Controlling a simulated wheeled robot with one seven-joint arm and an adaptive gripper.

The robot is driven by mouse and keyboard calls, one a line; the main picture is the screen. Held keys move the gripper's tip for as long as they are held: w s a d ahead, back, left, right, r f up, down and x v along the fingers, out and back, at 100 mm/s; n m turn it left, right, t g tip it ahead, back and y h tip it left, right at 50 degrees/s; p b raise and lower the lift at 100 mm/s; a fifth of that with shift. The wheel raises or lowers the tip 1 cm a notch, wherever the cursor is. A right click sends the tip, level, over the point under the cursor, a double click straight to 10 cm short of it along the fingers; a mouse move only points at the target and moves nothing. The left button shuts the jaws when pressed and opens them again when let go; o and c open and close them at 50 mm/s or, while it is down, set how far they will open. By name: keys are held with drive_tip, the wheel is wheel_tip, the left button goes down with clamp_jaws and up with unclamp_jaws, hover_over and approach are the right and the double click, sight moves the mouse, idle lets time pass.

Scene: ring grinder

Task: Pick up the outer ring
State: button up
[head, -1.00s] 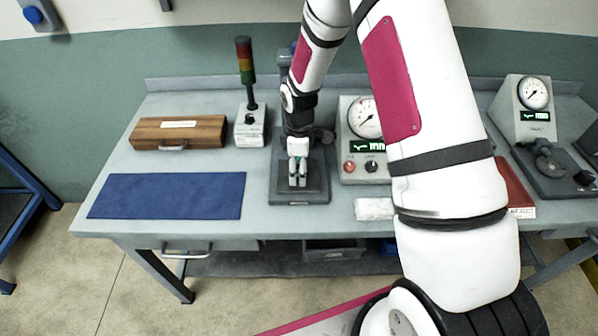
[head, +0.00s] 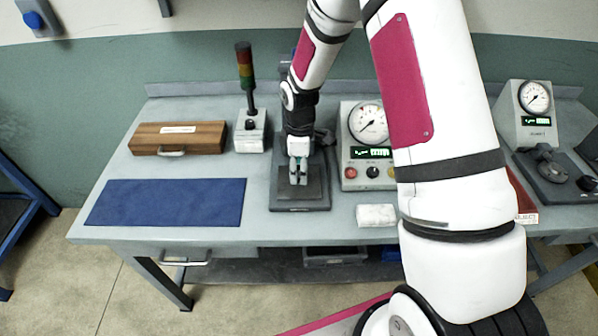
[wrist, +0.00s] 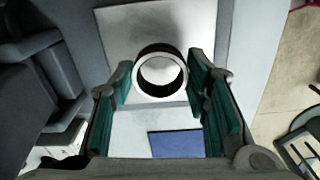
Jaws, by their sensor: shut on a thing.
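My gripper (head: 298,178) points down over the grey stand (head: 300,206) in the middle of the bench. In the wrist view my gripper (wrist: 161,90) has its teal-padded fingers on either side of the outer ring (wrist: 160,96), and it is shut on it. The ring has a pale face, a dark side wall and an open centre. Its hole faces the wrist camera. In the head view the ring is too small and covered by the fingers to make out. Whether it touches the plate below is not clear.
A gauge box (head: 367,150) stands close to the right of my gripper. A signal-light post (head: 246,85) and a wooden box (head: 178,138) are to the left. A blue mat (head: 165,203) lies clear at front left.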

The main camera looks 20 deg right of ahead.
drive_tip(key=shift+w+r, duration=0.15)
drive_tip(key=shift+r, duration=0.5)
drive_tip(key=s+d+r, duration=0.1)
drive_tip(key=s, duration=1.5)
drive_tip(key=shift+s+r+b, duration=0.15)
drive_tip(key=shift+r+b, duration=0.15)
drive_tip(key=shift+b, duration=0.05)
